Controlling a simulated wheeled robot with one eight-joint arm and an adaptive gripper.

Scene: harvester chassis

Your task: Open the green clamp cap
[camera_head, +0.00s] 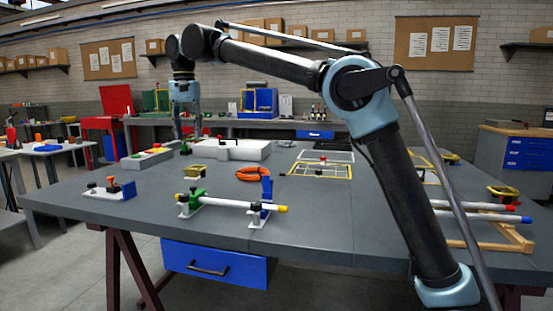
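A blue clamp (267,192) stands taller near the rod's right end.
A small fixture (112,190) with orange and dark knobs stands left of the rod. My arm crosses the right side. The table's front centre is clear.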

